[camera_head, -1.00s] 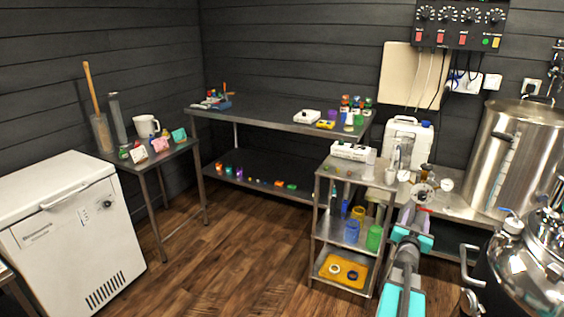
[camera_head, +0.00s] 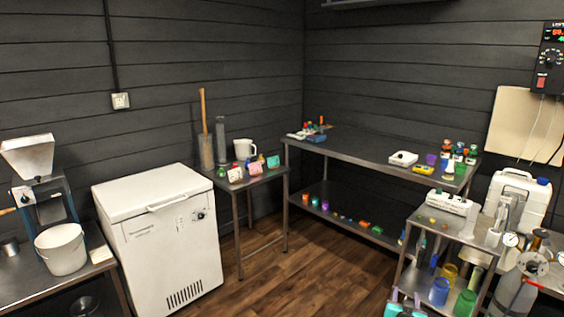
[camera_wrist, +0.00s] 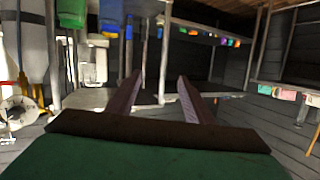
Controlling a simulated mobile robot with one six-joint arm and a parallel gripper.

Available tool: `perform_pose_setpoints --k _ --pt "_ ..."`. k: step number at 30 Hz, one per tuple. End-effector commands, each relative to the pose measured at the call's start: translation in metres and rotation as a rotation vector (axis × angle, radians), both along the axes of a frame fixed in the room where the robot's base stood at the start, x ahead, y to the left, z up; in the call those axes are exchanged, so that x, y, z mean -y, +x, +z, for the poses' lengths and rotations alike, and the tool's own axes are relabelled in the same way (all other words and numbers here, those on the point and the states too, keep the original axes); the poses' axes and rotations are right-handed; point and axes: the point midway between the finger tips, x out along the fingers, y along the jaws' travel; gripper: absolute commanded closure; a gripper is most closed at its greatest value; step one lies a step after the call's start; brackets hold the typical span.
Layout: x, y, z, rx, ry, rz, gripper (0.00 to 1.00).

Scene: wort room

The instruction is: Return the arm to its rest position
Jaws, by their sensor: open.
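My gripper (camera_wrist: 160,88) shows in the wrist view with its two long fingers apart and nothing between them. The wrist view looks upside down, with the floor boards at its top right. In the head view only a small teal part of my arm shows at the bottom edge, in front of the small shelf cart (camera_head: 412,250). The gripper's fingers cannot be made out there. A green cup (camera_head: 465,303) and a blue cup (camera_head: 439,291) stand on the cart. The green cup also shows close by at the top of the wrist view (camera_wrist: 72,12).
A steel table (camera_head: 375,160) with small items stands along the back wall. A white chest freezer (camera_head: 165,240), a side table (camera_head: 262,181) and a white bucket (camera_head: 61,248) are to the left. A white canister (camera_head: 522,200) is at right. The wood floor (camera_head: 285,285) between freezer and cart is clear.

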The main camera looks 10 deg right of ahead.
Motion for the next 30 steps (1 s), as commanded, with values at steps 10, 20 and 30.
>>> perform_pose_setpoints --k 10,20,30 --pt "-0.149 0.008 -0.097 -0.238 0.111 0.212 0.53" --pt "-0.276 -0.042 -0.188 -0.538 0.209 0.393 0.53" --pt "-0.375 -0.155 -0.266 -0.938 0.296 0.538 0.53"
